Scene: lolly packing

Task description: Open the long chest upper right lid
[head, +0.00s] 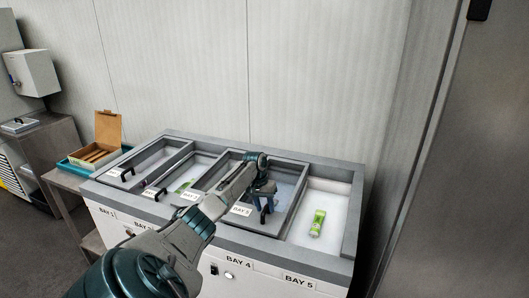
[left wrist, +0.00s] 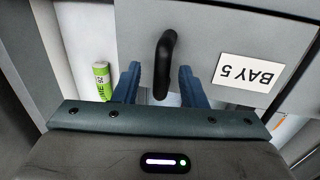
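The long chest (head: 185,228) has an upper lid labelled BAY 5 (left wrist: 220,30), with a black handle (left wrist: 162,65). This lid lies left of the right-end compartment, which is uncovered and shows a green packet (head: 317,223) on a white floor. The packet also shows beside the lid in the left wrist view (left wrist: 101,80). My left gripper (head: 265,197) is over the lid's handle. In the left wrist view its blue fingers (left wrist: 158,86) are apart, one on each side of the handle, with gaps on both sides. My right gripper is out of view.
More lids with black handles, such as one at the left end (head: 127,172), lie along the chest. An open cardboard box (head: 97,152) stands on a side table to the left. A wall is close behind the chest, and a grey panel (head: 455,170) stands at the right.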

